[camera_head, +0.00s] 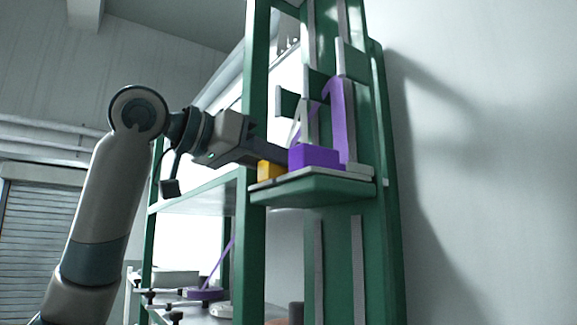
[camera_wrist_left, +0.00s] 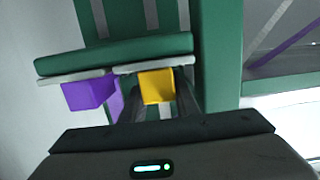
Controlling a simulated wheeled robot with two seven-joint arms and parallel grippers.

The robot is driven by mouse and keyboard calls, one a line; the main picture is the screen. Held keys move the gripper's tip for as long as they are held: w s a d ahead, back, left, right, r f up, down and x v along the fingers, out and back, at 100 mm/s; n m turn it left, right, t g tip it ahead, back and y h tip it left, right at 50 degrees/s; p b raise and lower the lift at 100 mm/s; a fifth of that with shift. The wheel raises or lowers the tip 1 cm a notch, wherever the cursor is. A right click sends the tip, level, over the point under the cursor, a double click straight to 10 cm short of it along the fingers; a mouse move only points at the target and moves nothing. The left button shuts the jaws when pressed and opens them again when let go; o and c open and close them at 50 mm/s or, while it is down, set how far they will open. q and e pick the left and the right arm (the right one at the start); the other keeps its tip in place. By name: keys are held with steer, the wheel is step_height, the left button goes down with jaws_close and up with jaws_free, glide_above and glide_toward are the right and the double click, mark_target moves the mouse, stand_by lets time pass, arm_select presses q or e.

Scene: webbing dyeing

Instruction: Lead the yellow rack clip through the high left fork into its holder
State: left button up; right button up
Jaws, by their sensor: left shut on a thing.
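The yellow rack clip (camera_head: 269,171) is a small block at the left end of the green shelf (camera_head: 315,189) on the rack. My left gripper (camera_head: 277,153) reaches in from the left and is shut on it. In the left wrist view the yellow clip (camera_wrist_left: 157,87) sits between the two dark fingers (camera_wrist_left: 160,103), at the pale shelf edge. Green fork-like brackets stand above the shelf; the leftmost (camera_head: 289,102) is above the clip. A pale strap rises near the clip. The holder is not clearly distinguishable, and part of the clip is hidden. My right gripper is not in view.
A purple block (camera_head: 315,156) sits just right of the yellow clip; a purple strap (camera_head: 338,122) runs upward behind it. Green posts (camera_head: 253,100) frame the rack. Lower down, a purple reel (camera_head: 205,294) and its strap lie on a shelf.

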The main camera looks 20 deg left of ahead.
arm_select(q)
steer(key=o, duration=1)
steer(key=shift+c, duration=0.2)
steer(key=shift+o, duration=1)
steer(key=shift+d, duration=0.1)
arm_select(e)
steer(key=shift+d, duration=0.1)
arm_select(q)
steer(key=shift+s, duration=0.1)
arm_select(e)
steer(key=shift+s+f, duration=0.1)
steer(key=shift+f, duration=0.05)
arm_select(q)
steer(key=shift+s+a, duration=0.15)
steer(key=shift+a, duration=0.05)
steer(key=shift+s+a+r, duration=0.1)
steer(key=shift+s+a, duration=0.15)
steer(key=b+v, duration=0.3)
steer(key=v, duration=1.3)
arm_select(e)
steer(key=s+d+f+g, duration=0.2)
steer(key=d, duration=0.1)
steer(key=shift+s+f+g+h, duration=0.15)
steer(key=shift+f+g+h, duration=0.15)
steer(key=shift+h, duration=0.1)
arm_select(q)
steer(key=shift+s, duration=0.1)
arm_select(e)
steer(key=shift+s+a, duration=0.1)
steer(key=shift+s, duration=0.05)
